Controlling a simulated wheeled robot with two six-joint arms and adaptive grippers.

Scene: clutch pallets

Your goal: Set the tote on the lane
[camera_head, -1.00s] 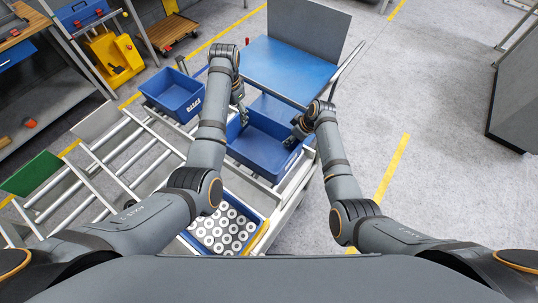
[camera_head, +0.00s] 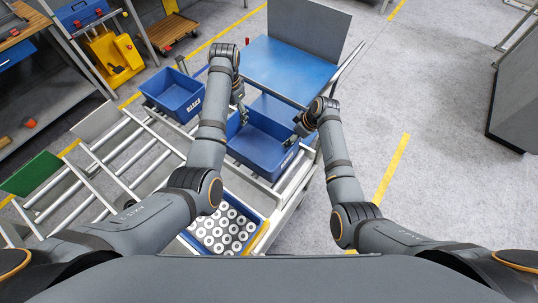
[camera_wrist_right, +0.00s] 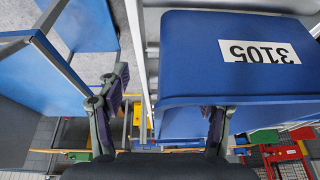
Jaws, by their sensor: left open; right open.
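The blue tote (camera_head: 262,152) is empty and upright between my two arms in the head view. It sits over the pale rails of the roller lane (camera_head: 285,187), beyond the tray of white rings. My left gripper (camera_head: 242,116) is open at the tote's left far side, partly hidden by its own arm. My right gripper (camera_head: 300,131) is open at the tote's right side. In the right wrist view, the right gripper's fingers (camera_wrist_right: 170,95) stand apart beside a blue tote with a white 3105 label (camera_wrist_right: 259,52). Contact with the tote cannot be told.
A second blue tote (camera_head: 174,95) stands at the left on the rollers. A blue tray of white rings (camera_head: 223,229) lies nearer me. A cart with a blue deck (camera_head: 288,68) stands behind the tote. Open floor (camera_head: 440,90) lies to the right.

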